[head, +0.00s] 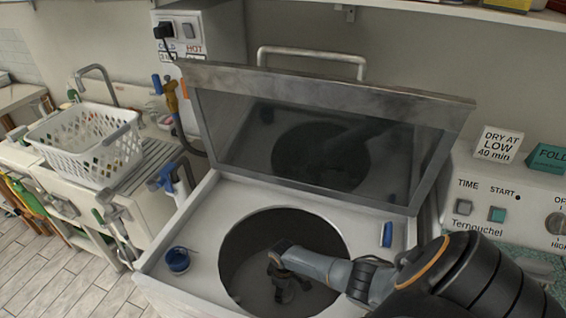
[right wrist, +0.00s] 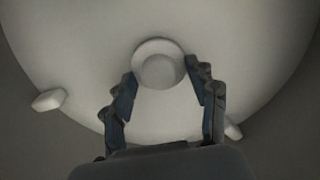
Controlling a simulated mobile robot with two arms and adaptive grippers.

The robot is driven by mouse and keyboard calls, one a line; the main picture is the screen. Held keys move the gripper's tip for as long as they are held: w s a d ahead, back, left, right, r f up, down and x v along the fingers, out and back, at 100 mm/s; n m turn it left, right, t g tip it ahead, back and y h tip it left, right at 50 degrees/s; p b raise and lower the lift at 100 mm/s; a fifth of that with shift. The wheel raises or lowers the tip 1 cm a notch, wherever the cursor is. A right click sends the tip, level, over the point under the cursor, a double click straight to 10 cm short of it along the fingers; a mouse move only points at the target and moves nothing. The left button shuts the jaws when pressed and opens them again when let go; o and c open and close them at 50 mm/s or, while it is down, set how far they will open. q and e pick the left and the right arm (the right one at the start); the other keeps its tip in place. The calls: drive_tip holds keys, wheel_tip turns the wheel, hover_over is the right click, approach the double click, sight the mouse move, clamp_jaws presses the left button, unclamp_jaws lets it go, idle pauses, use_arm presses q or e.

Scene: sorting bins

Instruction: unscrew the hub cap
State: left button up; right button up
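The hub cap (right wrist: 159,64) is a round, pale knob at the centre of the pale drum floor in the right wrist view. My right gripper (right wrist: 158,82) reaches down into the round tub opening, and its two fingers stand one on each side of the cap. The fingers are spread and their tips are close to the cap's sides; whether they touch it is unclear. In the head view the right gripper (head: 283,284) shows dimly inside the dark tub (head: 240,262), and the cap is hidden there. My left gripper is not in view.
The washer lid (head: 330,95) stands open behind the opening. A blue cup-like item (head: 177,261) sits on the washer top at left. White fins (right wrist: 48,100) stick up from the drum floor. A white basket (head: 88,150) stands by the sink at left.

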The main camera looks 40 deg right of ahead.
drive_tip(key=shift+s+a, duration=0.1)
drive_tip(key=shift+s, duration=0.1)
clamp_jaws()
